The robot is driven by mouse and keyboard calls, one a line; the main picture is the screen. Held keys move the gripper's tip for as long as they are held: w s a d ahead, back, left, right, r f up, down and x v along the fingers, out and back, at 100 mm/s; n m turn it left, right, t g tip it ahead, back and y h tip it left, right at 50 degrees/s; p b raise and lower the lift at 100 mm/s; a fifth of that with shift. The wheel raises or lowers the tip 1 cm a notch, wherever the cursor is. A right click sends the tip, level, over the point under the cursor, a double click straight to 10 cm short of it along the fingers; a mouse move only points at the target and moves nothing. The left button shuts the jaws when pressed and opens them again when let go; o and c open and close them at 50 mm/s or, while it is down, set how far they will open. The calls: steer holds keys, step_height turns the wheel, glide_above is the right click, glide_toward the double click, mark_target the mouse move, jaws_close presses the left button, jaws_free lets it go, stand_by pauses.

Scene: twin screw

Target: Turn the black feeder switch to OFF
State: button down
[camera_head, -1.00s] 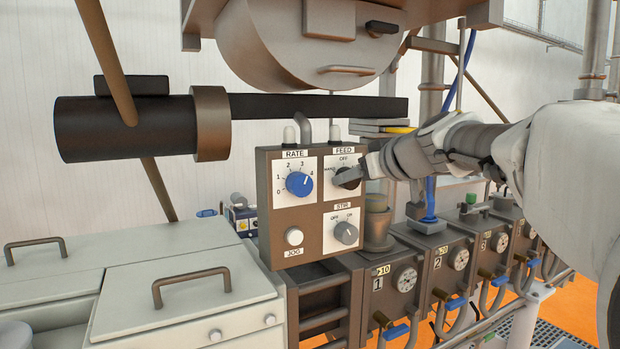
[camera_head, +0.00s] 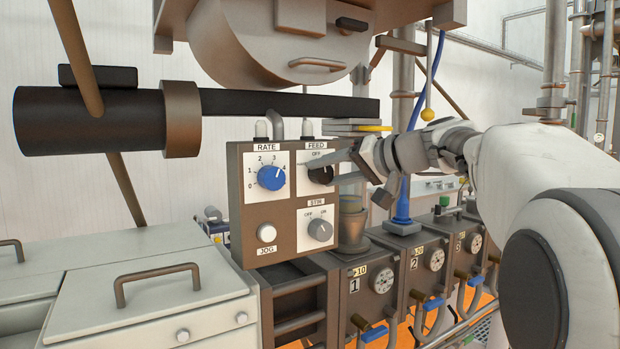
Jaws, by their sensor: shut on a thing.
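The black feeder switch (camera_head: 320,175) is the dark round knob under the FEED label on the brown control box (camera_head: 278,213). OFF is printed above it. My gripper (camera_head: 338,164) reaches in from the right and is shut on the switch. A finger covers its upper right part, along with the right-hand marking. I cannot tell exactly which way the switch points.
The blue RATE knob (camera_head: 271,177) sits close on the left. The grey STIR knob (camera_head: 320,230) is just below and the white JOG button (camera_head: 266,233) lower left. A dark horizontal bar (camera_head: 290,106) and hopper run above. Gauge boxes (camera_head: 370,283) stand lower right.

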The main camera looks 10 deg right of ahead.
steer(key=shift+d+f+m+y, duration=0.1)
steer(key=shift+m+y, duration=0.3)
steer(key=shift+m, duration=0.4)
steer(key=shift+b, duration=0.3)
steer(key=shift+c, duration=1.5)
jaws_free()
steer(key=v, duration=1.7)
steer(key=shift+s+d, duration=0.15)
steer(key=shift+d, duration=0.05)
